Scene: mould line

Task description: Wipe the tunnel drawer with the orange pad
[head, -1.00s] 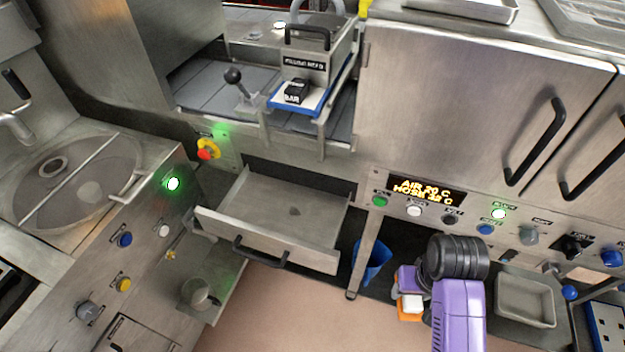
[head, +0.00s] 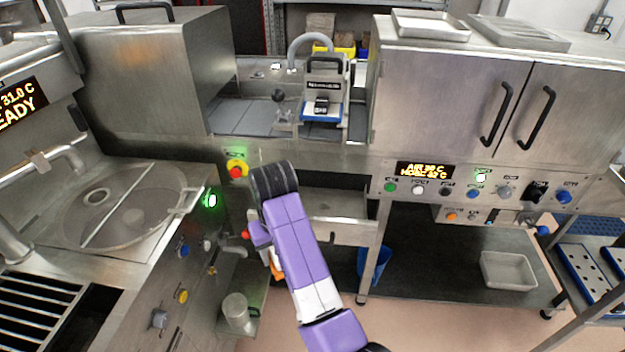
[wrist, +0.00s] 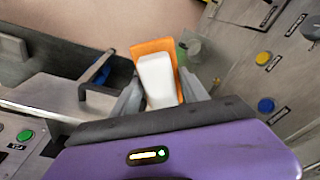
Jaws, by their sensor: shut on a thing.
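The tunnel drawer (head: 338,230) stands pulled out under the middle of the line in the head view, partly hidden behind my purple arm. In the wrist view its front panel and black handle (wrist: 92,80) show at the left. My gripper (wrist: 160,98) is shut on the orange pad (wrist: 150,46), which has a white block on top. The pad is left of the drawer in the head view, where only a sliver of orange (head: 277,270) shows beside my arm.
The round-basin counter (head: 110,210) with knobs and a green light is close on the left. A metal beaker (head: 237,310) stands on a low shelf. A blue bin (head: 374,264) is beneath the line. A grey tray (head: 506,270) lies on the lower shelf at right.

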